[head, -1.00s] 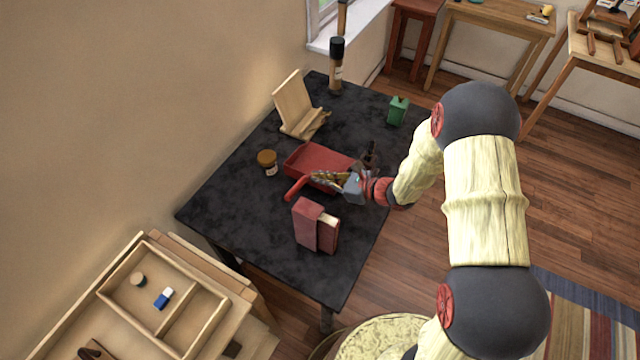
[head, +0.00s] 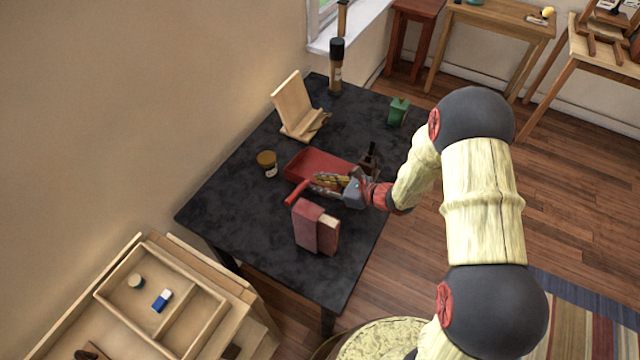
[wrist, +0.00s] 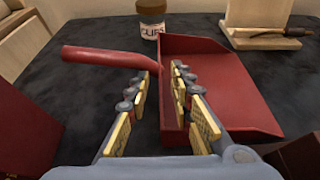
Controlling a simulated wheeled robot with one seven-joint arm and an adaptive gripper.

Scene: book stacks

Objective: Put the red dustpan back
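The red dustpan (head: 318,161) lies on the black tabletop, its handle (head: 297,192) pointing to the lower left. In the wrist view the pan (wrist: 222,88) is at right and its handle (wrist: 95,56) at left. My gripper (head: 314,182) is low over the dustpan's near side. In the wrist view its fingers (wrist: 164,70) are apart, with the pan's left wall between or just beneath them. I cannot tell whether either finger touches.
Red books (head: 316,227) stand close in front of the gripper. A clips jar (head: 267,163), wooden stand (head: 296,108), green box (head: 398,111) and dark-capped bottle (head: 336,68) are also on the table (head: 225,205). A divided wooden tray (head: 190,318) is at lower left.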

